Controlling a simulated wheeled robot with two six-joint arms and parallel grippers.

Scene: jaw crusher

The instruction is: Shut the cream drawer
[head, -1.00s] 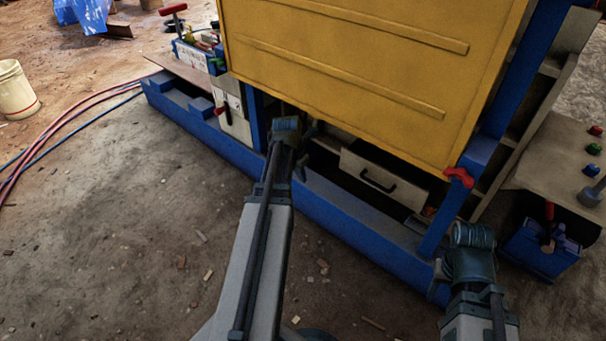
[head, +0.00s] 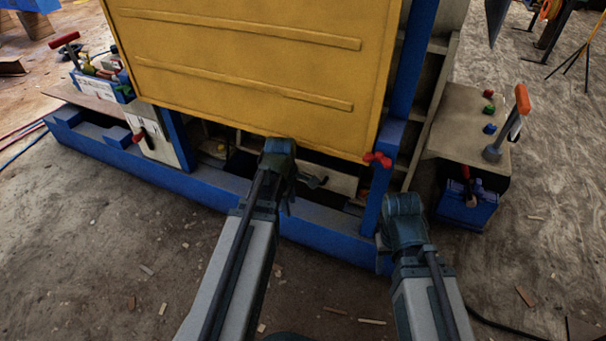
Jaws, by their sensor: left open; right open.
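The cream drawer (head: 343,184) sits low in the blue-framed machine, under the yellow panel. Its dark handle (head: 313,182) shows on the front. How far the drawer stands out is hard to tell, because the panel and my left arm cover part of it. My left gripper (head: 289,190) is in front of the drawer's left part, close to the handle. It is open, its fingers are mostly hidden behind the wrist, and contact cannot be made out. My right gripper (head: 384,258) is open and low by the blue frame's right corner, right of the drawer and apart from it.
The yellow panel (head: 250,70) overhangs the drawer. A blue base beam (head: 325,228) runs along the floor before it. A red clamp (head: 377,159) sits at the panel's lower right corner. A control desk (head: 465,130) with buttons and an orange-handled lever stands right. The front floor is mostly clear.

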